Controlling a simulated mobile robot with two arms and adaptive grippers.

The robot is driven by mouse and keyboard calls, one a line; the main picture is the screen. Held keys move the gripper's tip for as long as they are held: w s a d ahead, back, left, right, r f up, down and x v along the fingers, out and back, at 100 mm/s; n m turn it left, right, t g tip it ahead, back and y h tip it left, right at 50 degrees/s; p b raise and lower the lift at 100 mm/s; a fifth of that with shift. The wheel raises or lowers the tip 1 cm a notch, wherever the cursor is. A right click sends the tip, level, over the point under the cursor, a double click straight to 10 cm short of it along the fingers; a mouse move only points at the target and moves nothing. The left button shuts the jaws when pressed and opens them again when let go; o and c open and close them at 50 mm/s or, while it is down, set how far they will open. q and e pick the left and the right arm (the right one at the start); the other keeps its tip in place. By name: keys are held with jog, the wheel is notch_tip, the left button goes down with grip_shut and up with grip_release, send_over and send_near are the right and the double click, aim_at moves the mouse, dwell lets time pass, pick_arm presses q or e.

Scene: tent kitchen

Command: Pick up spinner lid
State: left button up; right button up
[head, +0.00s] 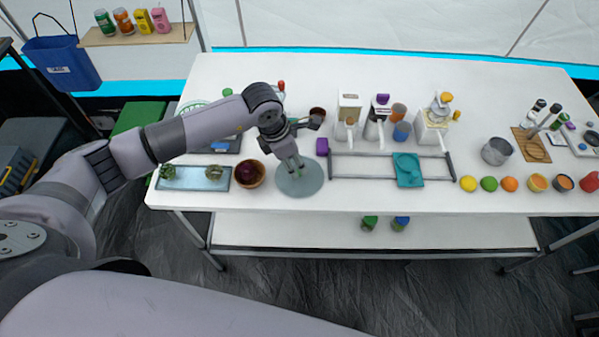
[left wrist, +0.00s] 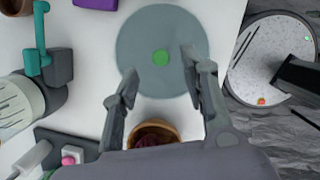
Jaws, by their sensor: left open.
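The spinner lid (head: 312,180) is a flat, round, grey-blue disc lying on the white table near its front edge. My left gripper (head: 297,170) is over the lid, pointing down. How far the fingertips are above the lid is hard to tell. My right gripper is not in view.
A brown bowl (head: 249,184) with dark purple content stands just left of the lid, beside a grey-blue tray (head: 181,184). A purple block (head: 322,146) is behind the lid on the right. A rail frame (head: 390,179) lies further right.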

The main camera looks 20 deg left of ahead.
aim_at(298, 171)
pick_arm(q)
jog(key=p+x, duration=0.1)
jog(key=x, duration=0.3)
jog(key=shift+d+f, duration=0.1)
jog(key=shift+d, duration=0.05)
grip_shut()
dwell(0.4)
